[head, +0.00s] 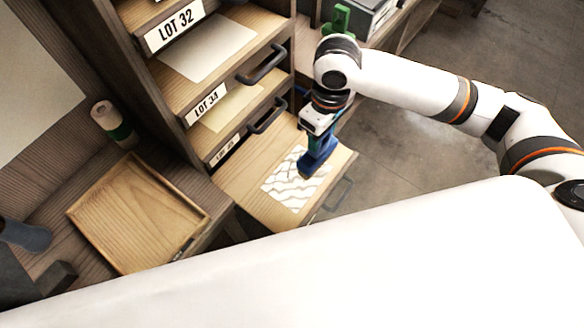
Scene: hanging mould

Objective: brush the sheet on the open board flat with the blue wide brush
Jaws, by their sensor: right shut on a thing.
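The sheet (284,192), white with dark wavy lines, lies on the open board (252,167), a pulled-out wooden board low in the cabinet. My right gripper (318,133) comes in from the right and is shut on the blue wide brush (316,162). The brush points down over the sheet's upper right part and hides some of it. It looks to be at or very near the sheet; I cannot tell whether it touches. The left gripper does not show.
A green object (341,17) stands behind my right arm. Floor at right is clear.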

